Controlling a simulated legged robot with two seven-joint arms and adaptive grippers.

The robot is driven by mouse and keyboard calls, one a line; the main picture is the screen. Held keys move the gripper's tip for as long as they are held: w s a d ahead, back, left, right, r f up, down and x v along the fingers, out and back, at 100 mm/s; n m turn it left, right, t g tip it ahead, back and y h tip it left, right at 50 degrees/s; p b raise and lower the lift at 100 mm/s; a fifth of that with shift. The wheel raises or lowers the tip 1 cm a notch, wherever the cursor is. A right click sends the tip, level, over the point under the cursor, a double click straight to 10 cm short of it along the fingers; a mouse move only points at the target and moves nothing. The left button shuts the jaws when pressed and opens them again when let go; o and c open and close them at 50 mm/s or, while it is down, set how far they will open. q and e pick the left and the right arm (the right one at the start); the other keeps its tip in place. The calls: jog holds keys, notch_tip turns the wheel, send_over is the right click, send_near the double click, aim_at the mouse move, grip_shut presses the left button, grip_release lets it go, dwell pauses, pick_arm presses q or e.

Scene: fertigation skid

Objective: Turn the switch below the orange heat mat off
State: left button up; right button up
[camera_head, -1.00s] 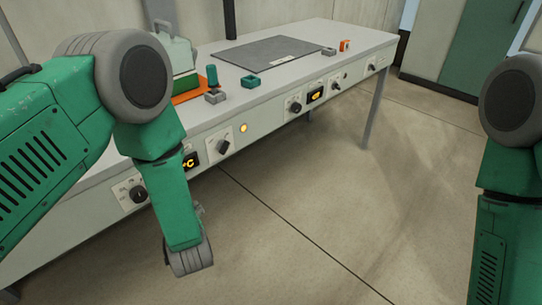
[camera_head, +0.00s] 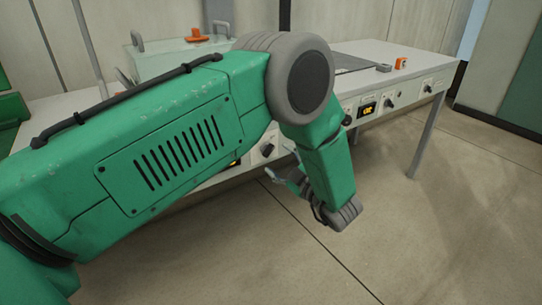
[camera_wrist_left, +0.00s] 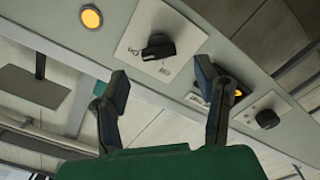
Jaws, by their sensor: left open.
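On the bench's front panel, a black rotary switch (camera_wrist_left: 158,46) sits on a white plate with On and Off lettering, in the left wrist view. I cannot tell which label it points at. In the head view the switch (camera_head: 268,149) shows just past my arm. My left gripper (camera_wrist_left: 161,82) is open and empty, its two fingers apart, facing the panel short of the switch. In the head view the gripper (camera_head: 287,178) is partly hidden behind my wrist. The orange heat mat is hidden behind my left arm. My right gripper is out of view.
An amber lamp (camera_wrist_left: 91,17) is beside the switch; a lit display (camera_wrist_left: 238,93) and another knob (camera_wrist_left: 267,119) are on its other side. Floor in front is clear.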

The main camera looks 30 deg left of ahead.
aim_at(269, 152)
pick_arm(q)
jog(key=shift+b+x, duration=0.5)
jog(key=shift+x, duration=2.15)
jog(key=c, duration=1.2)
